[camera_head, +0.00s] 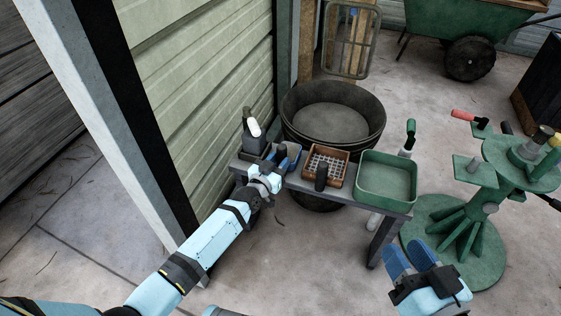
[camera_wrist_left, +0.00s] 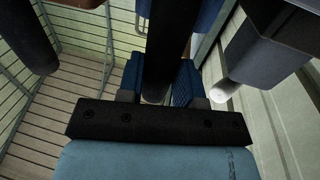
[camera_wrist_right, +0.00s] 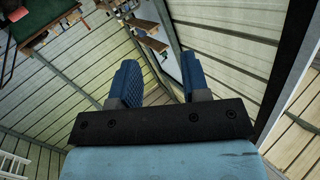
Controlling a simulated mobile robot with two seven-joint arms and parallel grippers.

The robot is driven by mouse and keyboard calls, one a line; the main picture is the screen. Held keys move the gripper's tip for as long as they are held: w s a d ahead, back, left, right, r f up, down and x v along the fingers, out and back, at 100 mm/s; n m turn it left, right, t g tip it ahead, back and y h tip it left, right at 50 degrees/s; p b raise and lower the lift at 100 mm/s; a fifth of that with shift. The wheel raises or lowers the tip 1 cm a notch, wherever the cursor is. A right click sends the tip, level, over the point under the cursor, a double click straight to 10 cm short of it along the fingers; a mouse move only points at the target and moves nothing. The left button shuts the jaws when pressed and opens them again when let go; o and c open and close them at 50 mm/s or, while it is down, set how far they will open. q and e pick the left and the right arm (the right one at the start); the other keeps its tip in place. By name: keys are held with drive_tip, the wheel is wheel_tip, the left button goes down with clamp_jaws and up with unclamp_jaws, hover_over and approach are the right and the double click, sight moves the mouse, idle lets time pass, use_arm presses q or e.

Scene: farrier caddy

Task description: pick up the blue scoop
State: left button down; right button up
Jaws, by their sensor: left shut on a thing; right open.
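The blue scoop (camera_head: 294,155) is at the left part of the grey bench, between a dark grey holder and a brown crate. Its dark handle (camera_wrist_left: 168,45) stands between the blue fingers of my left gripper (camera_wrist_left: 158,85) in the left wrist view. My left gripper (camera_head: 276,171) is shut on this handle and partly hides the scoop in the head view. I cannot tell whether the scoop still rests on the bench. My right gripper (camera_head: 409,258) is open and empty, low in front of the bench; its spread fingers also show in the right wrist view (camera_wrist_right: 158,85).
The brown crate (camera_head: 340,169) with a dark handle (camera_head: 321,177) in front and a green tray (camera_head: 388,196) stand right of the scoop. A grey holder (camera_head: 252,146) with a white-topped item is at left. A large dark tub (camera_head: 350,130) is behind; a green stand (camera_head: 478,225) is at right.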

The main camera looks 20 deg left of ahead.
wheel_tip(320, 180, up, 10)
drive_tip(key=t+p, duration=0.4)
drive_tip(key=p, duration=0.3)
use_arm(q)
wheel_tip(320, 180, up, 20)
drive_tip(key=p, duration=0.1)
drive_tip(key=shift+f, duration=0.15)
use_arm(e)
drive_tip(key=shift+d+f+m+g+h, duration=0.15)
drive_tip(key=shift+d+f+g+h, duration=0.15)
drive_tip(key=shift+f, duration=0.45)
drive_tip(key=shift+d+f+m+g+h, duration=0.2)
drive_tip(key=shift+d+f+g, duration=0.15)
drive_tip(key=shift+f, duration=0.45)
drive_tip(key=shift+d+f+m+g+h, duration=0.2)
drive_tip(key=shift+d+f+g, duration=0.15)
drive_tip(key=shift+f, duration=0.4)
use_arm(q)
drive_tip(key=c, duration=1.4)
unclamp_jaws()
clamp_jaws()
